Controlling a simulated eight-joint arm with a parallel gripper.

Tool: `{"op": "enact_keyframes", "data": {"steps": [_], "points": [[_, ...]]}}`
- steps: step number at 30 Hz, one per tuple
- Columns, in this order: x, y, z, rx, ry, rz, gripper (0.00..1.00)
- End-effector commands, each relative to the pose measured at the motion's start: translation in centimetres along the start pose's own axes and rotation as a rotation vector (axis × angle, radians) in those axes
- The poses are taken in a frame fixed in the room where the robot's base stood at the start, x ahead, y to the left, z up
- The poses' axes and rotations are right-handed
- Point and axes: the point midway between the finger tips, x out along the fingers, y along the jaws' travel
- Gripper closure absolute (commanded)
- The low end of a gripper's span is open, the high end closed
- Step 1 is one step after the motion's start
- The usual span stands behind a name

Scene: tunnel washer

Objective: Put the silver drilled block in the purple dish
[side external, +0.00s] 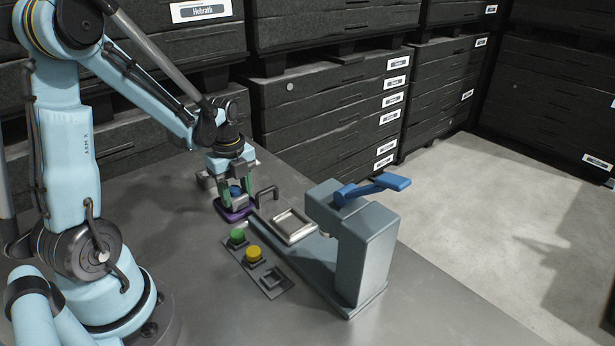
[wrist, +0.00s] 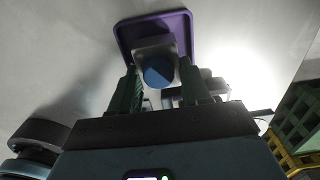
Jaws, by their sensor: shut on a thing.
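My gripper (side external: 237,197) points down over the purple dish (side external: 222,212), its green-sided fingers closed around the silver block (side external: 239,204). In the wrist view the block (wrist: 150,47) sits between the fingertips of my gripper (wrist: 160,76), with the purple dish (wrist: 124,34) behind it. A blue rounded piece (wrist: 159,73) shows at the block's near face, and also between the fingers in the side view (side external: 235,190). It covers any hole there. I cannot tell whether the block touches the dish floor.
A panel with a green button (side external: 237,236), a yellow button (side external: 254,253) and a dark square frame (side external: 277,278) lies in front of the dish. To the right stand a silver square tray (side external: 292,227) and a grey press (side external: 352,245) with a blue lever (side external: 372,188). A dark handle (side external: 266,193) rises close beside the dish.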

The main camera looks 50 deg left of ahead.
Motion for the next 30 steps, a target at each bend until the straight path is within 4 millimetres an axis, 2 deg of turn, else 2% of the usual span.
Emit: {"op": "enact_keyframes", "data": {"steps": [28, 29, 30], "points": [[0.46, 0.0, 0.0, 0.0, 0.0, 0.0, 0.9], [0.46, 0.0, 0.0, 0.0, 0.0, 0.0, 0.5], [0.46, 0.0, 0.0, 0.0, 0.0, 0.0, 0.44]]}}
